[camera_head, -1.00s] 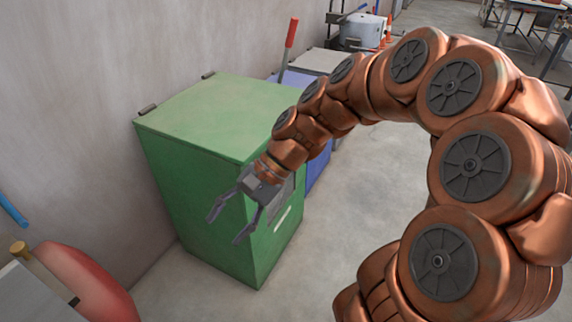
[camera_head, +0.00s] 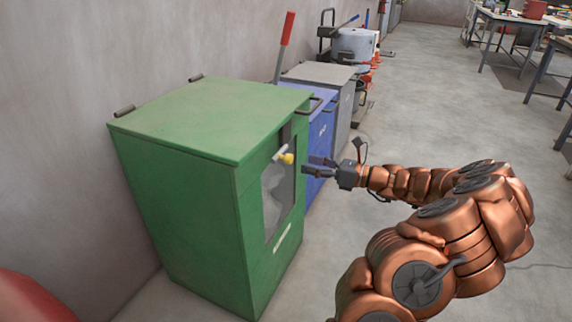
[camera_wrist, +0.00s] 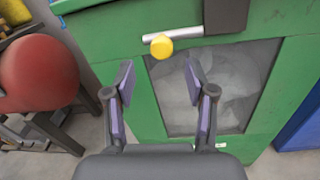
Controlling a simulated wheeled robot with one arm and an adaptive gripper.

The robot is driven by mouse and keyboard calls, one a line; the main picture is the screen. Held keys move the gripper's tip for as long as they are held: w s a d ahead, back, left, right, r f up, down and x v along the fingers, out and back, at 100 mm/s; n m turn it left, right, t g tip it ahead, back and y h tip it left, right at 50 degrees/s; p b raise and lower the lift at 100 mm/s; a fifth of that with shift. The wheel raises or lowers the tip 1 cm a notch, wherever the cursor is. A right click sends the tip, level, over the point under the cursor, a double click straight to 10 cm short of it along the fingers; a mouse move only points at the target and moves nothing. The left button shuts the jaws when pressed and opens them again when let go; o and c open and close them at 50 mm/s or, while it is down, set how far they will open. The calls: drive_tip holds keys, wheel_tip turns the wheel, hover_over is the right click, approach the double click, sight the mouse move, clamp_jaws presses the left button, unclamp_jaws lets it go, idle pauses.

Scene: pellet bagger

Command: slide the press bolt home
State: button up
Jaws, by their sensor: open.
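The press bolt is a light metal rod (camera_head: 279,152) with a yellow knob (camera_head: 287,159), on the front of the green cabinet (camera_head: 180,190). In the wrist view the rod (camera_wrist: 185,35) lies roughly level above the window, and the yellow knob (camera_wrist: 161,46) is near its left end. My gripper (camera_head: 305,166) is open and empty, just in front of the cabinet, a little apart from the knob. In the wrist view my gripper (camera_wrist: 158,80) has its fingers spread, with the knob beyond them and between them. A dark upright piece (camera_wrist: 225,15) stands at the rod's right end.
Pale bags show behind the window (camera_wrist: 215,85). A blue cabinet (camera_head: 322,125) and a grey one (camera_head: 320,74) stand beyond the green one. A red rounded object (camera_wrist: 37,73) is at left in the wrist view. The floor (camera_head: 420,110) to the right is open.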

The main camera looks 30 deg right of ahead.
sight(292, 159)
drive_tip(key=shift+b+x, duration=0.8)
drive_tip(key=shift+x, duration=2.9)
drive_tip(key=shift+d, duration=0.1)
clamp_jaws()
